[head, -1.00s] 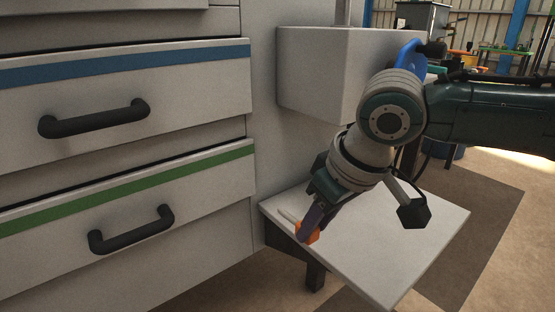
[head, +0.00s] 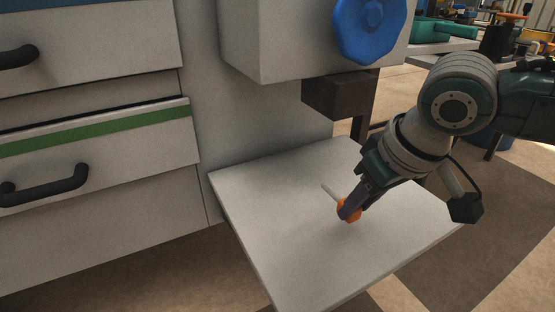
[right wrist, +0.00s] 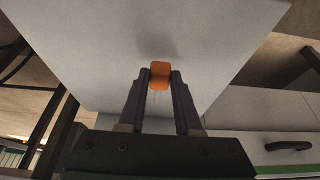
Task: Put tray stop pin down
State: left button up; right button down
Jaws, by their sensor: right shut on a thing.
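The tray stop pin has an orange head (head: 348,211) and a thin pale shaft (head: 331,192). My right gripper (head: 352,204) is shut on the orange head, over the middle of a white tray-like shelf (head: 270,227). The shaft points to the upper left in the head view. In the right wrist view the orange head (right wrist: 160,75) sits between the two fingertips (right wrist: 159,80), with the white surface behind it. I cannot tell whether the pin touches the surface. My left gripper is not in view.
A grey housing with a blue handwheel (head: 369,28) and a dark block (head: 340,95) overhang the back of the shelf. Drawers with black handles (head: 45,186) stand on the left. The shelf's front and left parts are bare.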

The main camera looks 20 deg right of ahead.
notch_tip(320, 180, down, 5)
jog(key=shift+r+b, duration=0.2)
jog(key=shift+b, duration=0.75)
jog(key=shift+d+r, duration=0.1)
jog(key=c, duration=1.1)
grip_release()
jog(key=o, duration=0.5)
